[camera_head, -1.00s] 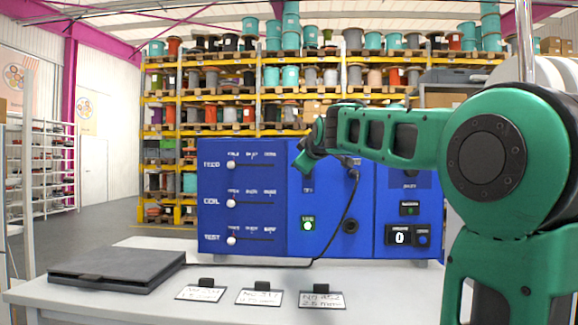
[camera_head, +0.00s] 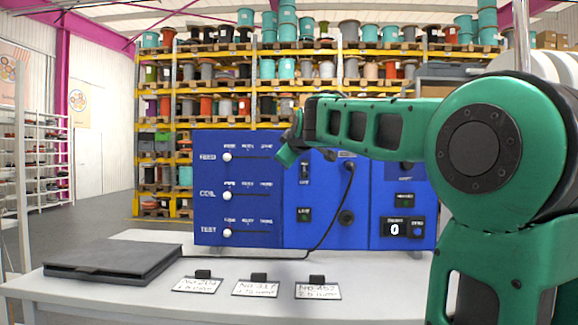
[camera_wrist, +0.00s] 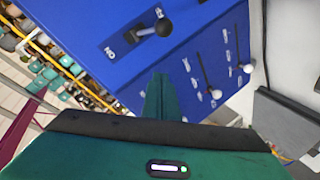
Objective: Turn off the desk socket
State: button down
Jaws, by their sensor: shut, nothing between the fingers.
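The blue control panel (camera_head: 240,215) stands at the back of the desk. In the wrist view, a switch lever with a black knob (camera_wrist: 164,27) stands out from the blue face. A white label (camera_wrist: 110,51), which seems to read ON, lies at the slot's near end, and the knob is toward the other end. My gripper (camera_wrist: 160,80) is shut and empty, apart from the knob. In the head view my gripper (camera_head: 285,157) is in front of the panel's middle. A small lamp (camera_head: 304,214) on the panel is dark. I cannot pick out a separate desk socket.
Three slider knobs, such as the top one (camera_head: 227,157), are on the panel's left part. A black cable (camera_head: 333,222) hangs from the panel onto the desk. A dark flat case (camera_head: 112,262) and three label cards (camera_head: 256,287) lie on the desk (camera_head: 130,305).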

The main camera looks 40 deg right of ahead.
jog(key=s+a+f, duration=0.2)
jog(key=s+a, duration=0.1)
jog(key=s, duration=0.5)
jog(key=shift+s+f, duration=0.15)
jog(key=shift+s, duration=0.05)
jog(key=shift+f, duration=0.1)
